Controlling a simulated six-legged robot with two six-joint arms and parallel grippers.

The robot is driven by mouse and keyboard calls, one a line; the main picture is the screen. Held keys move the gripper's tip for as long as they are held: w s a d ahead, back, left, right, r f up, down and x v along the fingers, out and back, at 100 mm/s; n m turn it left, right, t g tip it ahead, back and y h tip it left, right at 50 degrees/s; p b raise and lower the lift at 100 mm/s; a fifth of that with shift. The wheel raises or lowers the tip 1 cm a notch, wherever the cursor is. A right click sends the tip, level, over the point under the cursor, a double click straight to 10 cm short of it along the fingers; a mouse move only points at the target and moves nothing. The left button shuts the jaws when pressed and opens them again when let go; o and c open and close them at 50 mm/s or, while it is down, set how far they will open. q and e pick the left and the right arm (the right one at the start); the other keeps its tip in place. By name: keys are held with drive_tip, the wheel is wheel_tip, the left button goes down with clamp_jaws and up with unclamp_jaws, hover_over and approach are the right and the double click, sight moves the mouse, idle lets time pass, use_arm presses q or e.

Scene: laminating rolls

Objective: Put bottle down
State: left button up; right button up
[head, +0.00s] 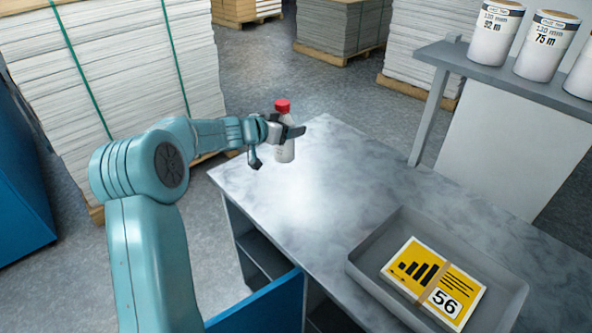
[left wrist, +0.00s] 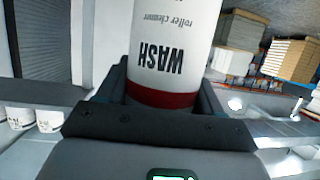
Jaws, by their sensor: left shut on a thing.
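A white bottle (head: 284,150) with a red cap is at the far left corner of the grey table (head: 330,165). My left gripper (head: 284,130) is shut on the bottle, its fingers around the upper body below the cap. The bottle is upright in the head view; I cannot tell whether its base touches the table. In the left wrist view the bottle (left wrist: 172,45) fills the middle between the fingers, with upside-down "WASH" and "roller cleaner" lettering and a dark red band. My right gripper is not in view.
A grey tray (head: 365,262) with a yellow card pack (head: 433,283) marked 56 sits at the table's near right. The table's middle is clear. Paper stacks (head: 110,70) stand behind.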

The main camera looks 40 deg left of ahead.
sight(288, 152)
use_arm(q)
wheel_tip(288, 152, down, 9)
drive_tip(key=shift+r+b, duration=0.15)
drive_tip(key=shift+b, duration=0.95)
drive_tip(key=shift+f, duration=0.35)
wheel_tip(288, 152, down, 5)
drive_tip(key=shift+d+r+b, duration=0.15)
drive_tip(key=shift+b, duration=0.25)
drive_tip(key=o, duration=1.4)
drive_tip(key=shift+r, duration=0.1)
